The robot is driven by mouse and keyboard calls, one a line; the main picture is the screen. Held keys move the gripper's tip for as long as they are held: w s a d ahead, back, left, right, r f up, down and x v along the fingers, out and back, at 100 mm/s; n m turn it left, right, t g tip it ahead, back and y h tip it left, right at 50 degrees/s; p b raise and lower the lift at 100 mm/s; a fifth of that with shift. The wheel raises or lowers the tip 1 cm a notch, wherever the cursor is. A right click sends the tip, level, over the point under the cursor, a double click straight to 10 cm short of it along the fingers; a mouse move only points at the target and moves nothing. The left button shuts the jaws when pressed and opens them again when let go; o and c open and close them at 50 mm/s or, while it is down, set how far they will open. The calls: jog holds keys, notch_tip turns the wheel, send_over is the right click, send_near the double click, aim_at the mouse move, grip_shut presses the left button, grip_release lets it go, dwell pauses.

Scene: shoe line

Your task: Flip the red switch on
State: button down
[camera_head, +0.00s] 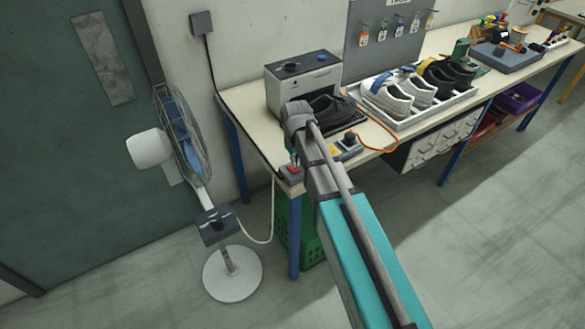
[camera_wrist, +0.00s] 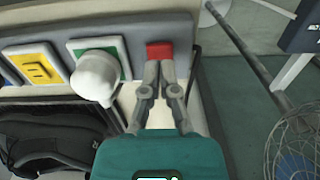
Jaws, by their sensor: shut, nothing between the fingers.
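Whether the switch is on or off is not clear.
Beside the switch are a white knob (camera_wrist: 96,76) on a green plate and a yellow control (camera_wrist: 33,66). A dark shoe (camera_head: 329,108) lies on the bench. A standing fan (camera_head: 180,135) is left of the workbench (camera_head: 250,118). Open floor lies at the right front.

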aim_at(295, 170)
jog(key=shift+f+b, duration=1.3)
jog(key=shift+f, duration=0.05)
dwell(1.1)
jog(key=shift+r, duration=0.1)
jog(key=shift+r+p, duration=3.45)
jog(key=shift+p, duration=0.1)
jog(key=s+d+m, duration=0.3)
jog(key=s+d, duration=0.3)
jog(key=d, duration=0.3)
jog(key=s+d+m, duration=0.3)
jog(key=s+d, duration=0.4)
jog(key=d, duration=0.3)
jog(key=shift+s+d+m, duration=0.15)
jog(key=shift+m, duration=0.25)
